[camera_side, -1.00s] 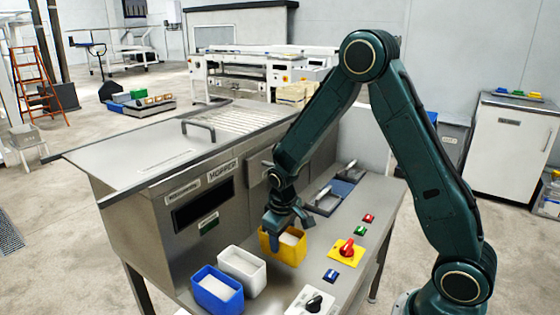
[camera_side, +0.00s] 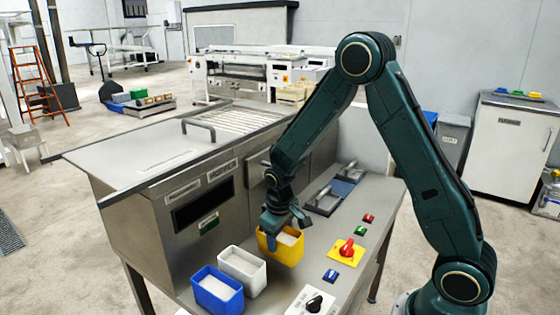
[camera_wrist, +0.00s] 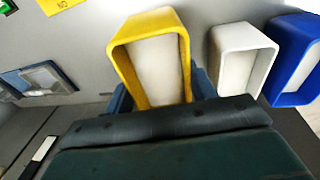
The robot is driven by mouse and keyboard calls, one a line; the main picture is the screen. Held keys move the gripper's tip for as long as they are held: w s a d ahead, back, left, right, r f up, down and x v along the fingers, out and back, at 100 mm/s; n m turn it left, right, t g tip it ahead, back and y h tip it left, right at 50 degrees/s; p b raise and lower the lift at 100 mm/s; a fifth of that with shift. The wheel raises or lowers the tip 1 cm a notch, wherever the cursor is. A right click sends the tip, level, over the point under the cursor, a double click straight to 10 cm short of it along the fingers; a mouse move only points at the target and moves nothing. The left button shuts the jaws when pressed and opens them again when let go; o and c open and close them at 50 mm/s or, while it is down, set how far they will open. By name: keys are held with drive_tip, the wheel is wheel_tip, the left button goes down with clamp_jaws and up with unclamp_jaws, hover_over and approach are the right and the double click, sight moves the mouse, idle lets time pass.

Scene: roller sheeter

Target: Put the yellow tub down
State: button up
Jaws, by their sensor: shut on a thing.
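The yellow tub (camera_side: 287,251) has pale contents and is upright at the front of the steel machine, right of the white tub. My gripper (camera_side: 284,222) is shut on the yellow tub from above. In the wrist view the yellow tub (camera_wrist: 131,65) is in front of my gripper, with parts of the fingers showing on both sides of it. The tub is at or very near the steel worktop (camera_side: 318,245); I cannot tell whether its base touches.
A white tub (camera_side: 243,270) and a blue tub (camera_side: 217,291) stand to the left of the yellow tub. A red knob on a yellow plate (camera_side: 346,252), small buttons (camera_side: 369,218) and a black knob (camera_side: 314,304) lie to the right. The hopper machine (camera_side: 180,200) is behind.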

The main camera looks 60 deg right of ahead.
drive_tip(key=d+r+y, duration=0.2)
drive_tip(key=d+r, duration=1.4)
drive_tip(key=d, duration=0.2)
wheel_tip(320, 180, down, 21)
drive_tip(key=shift+r, duration=0.2)
idle(0.5)
drive_tip(key=shift+f, duration=0.15)
drive_tip(key=o, duration=1.3)
drive_tip(key=r, duration=0.4)
drive_tip(key=s+r, duration=0.1)
drive_tip(key=r, duration=0.7)
drive_tip(key=shift+s+r, duration=0.15)
drive_tip(key=shift+s, duration=0.05)
